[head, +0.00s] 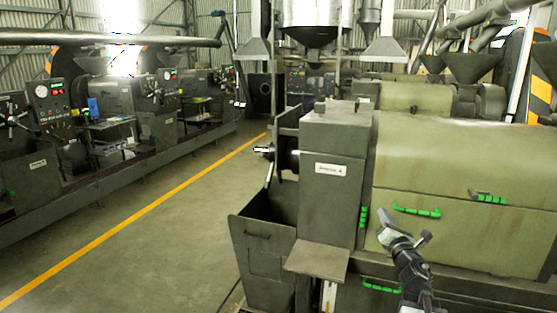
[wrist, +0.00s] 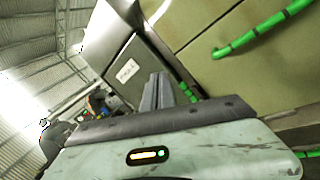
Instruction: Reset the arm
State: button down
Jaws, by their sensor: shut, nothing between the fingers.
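My arm (head: 413,270) rises from the bottom edge in the head view, in front of the green-panelled screw expeller (head: 465,160). My gripper (head: 384,216) is at its upper end, in front of the lower green panel. It also shows in the wrist view (wrist: 158,92), where the two grey fingers stand close together with nothing between them. The gripper is shut and empty. I cannot tell how far the fingertips are from the panel.
Green handles (head: 416,211) stick out from the expeller. An open dark hopper bin (head: 262,262) and a grey ledge (head: 317,260) stand left of my arm. A clear aisle (head: 165,240) with a yellow line separates another machine row (head: 100,130).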

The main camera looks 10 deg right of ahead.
jog(key=w+a+f+m+g+h, duration=0.1)
jog(key=w+a+f+m+g, duration=0.15)
jog(key=a+m, duration=0.3)
jog(key=w+a+f+m+g+h, duration=0.1)
jog(key=w+a+f+m+h, duration=0.15)
jog(key=a+m, duration=0.3)
jog(key=s+a+f+m+g+y, duration=0.2)
jog(key=s+a+f+m+g, duration=0.2)
jog(key=a+f+m+g, duration=0.55)
jog(key=s+a+f+m+g+y, duration=0.1)
jog(key=s+a+f+m+g, duration=0.2)
jog(key=s+f, duration=0.3)
jog(key=s+a+f+m+g+y, duration=0.2)
jog(key=s+f, duration=0.5)
jog(key=s, duration=0.6)
jog(key=a+m+g, duration=0.1)
jog(key=a+m, duration=0.1)
jog(key=m, duration=0.1)
jog(key=shift+s+m+g, duration=0.15)
jog(key=shift+m+g, duration=0.2)
jog(key=shift+g, duration=0.05)
jog(key=shift+d, duration=0.2)
